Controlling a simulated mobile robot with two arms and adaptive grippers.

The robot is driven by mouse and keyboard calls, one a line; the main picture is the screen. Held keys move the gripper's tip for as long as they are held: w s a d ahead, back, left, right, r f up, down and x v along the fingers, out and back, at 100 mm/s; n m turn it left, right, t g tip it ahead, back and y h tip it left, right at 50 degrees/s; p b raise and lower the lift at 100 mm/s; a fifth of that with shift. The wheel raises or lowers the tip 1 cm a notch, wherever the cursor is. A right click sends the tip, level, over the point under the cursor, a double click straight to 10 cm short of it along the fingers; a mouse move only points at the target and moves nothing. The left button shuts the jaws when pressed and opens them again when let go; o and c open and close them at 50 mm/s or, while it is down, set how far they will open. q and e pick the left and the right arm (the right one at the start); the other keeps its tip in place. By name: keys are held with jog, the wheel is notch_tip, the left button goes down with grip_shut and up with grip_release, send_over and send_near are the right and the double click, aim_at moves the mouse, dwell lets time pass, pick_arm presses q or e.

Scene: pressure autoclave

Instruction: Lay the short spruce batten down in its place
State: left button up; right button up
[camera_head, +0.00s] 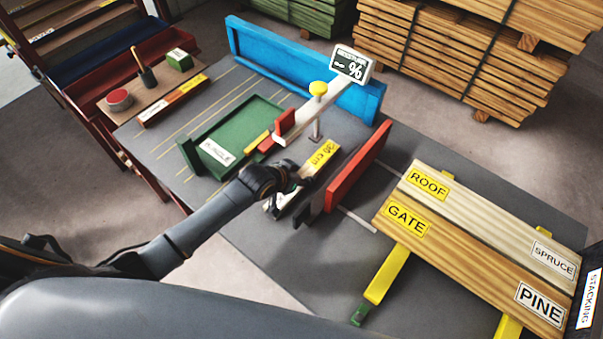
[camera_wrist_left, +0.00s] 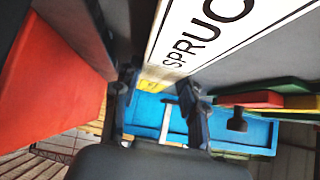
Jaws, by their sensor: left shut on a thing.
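My left gripper (camera_head: 288,188) is shut on the short spruce batten, which has a yellow "30 cm" label (camera_head: 322,160) at its far end. In the left wrist view the batten's white SPRUCE label (camera_wrist_left: 215,30) runs between the fingers (camera_wrist_left: 155,95). The batten lies beside the upright red board (camera_head: 357,168), on its left side. I cannot tell whether it touches the table. The green tray (camera_head: 228,138) with a white label is to its left. Two longer boards, marked ROOF/SPRUCE (camera_head: 490,215) and GATE/PINE (camera_head: 465,262), lie side by side on yellow bars at the right.
A blue fence (camera_head: 300,68) runs along the table's back. A wooden tray (camera_head: 150,88) is at the left.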

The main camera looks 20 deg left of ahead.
pick_arm(q)
jog(key=o, duration=1.3)
jog(key=shift+f, duration=0.1)
